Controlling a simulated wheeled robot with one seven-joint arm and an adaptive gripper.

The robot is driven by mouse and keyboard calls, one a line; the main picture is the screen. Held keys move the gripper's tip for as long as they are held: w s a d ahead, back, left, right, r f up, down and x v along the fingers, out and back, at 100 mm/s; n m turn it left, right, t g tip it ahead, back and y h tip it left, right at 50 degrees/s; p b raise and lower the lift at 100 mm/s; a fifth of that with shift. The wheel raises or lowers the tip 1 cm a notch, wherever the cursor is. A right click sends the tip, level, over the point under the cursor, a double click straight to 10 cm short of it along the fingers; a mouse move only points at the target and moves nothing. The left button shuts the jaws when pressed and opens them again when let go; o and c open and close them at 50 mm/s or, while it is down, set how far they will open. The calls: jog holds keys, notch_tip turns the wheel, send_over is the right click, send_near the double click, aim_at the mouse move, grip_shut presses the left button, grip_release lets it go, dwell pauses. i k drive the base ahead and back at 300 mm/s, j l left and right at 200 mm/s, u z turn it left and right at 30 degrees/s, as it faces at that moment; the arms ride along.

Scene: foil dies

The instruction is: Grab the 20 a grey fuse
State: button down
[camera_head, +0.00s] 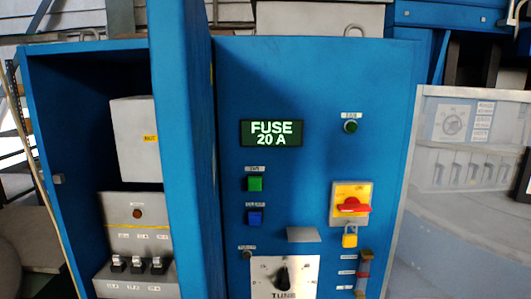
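A display (272,133) on the blue machine front reads "FUSE 20 A". I cannot pick out a grey fuse marked 20 A for sure. Inside the open blue cabinet at left, several small dark parts with pale tops (138,264) stand in a row on a grey block (120,212); their labels are too small to read. My gripper is not in view.
A blue upright panel (180,140) stands between the cabinet opening and the machine front. The front carries a green button (255,184), a blue button (255,217), a red rotary switch (351,205) with a yellow padlock (349,240), and a TUNE knob (283,277).

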aim_at(157, 261)
jog(key=k+j+u, duration=0.1)
jog(key=u, duration=0.2)
jog(key=k+j+u, duration=0.15)
jog(key=u, duration=0.15)
jog(key=i+j, duration=0.1)
jog(key=j, duration=0.2)
jog(key=i+j+u, duration=0.15)
jog(key=j, duration=0.4)
jog(key=i+j+z, duration=0.15)
jog(key=i+j, duration=0.35)
jog(key=i+j+z, duration=0.15)
jog(key=i+j, duration=0.3)
jog(key=j, duration=0.15)
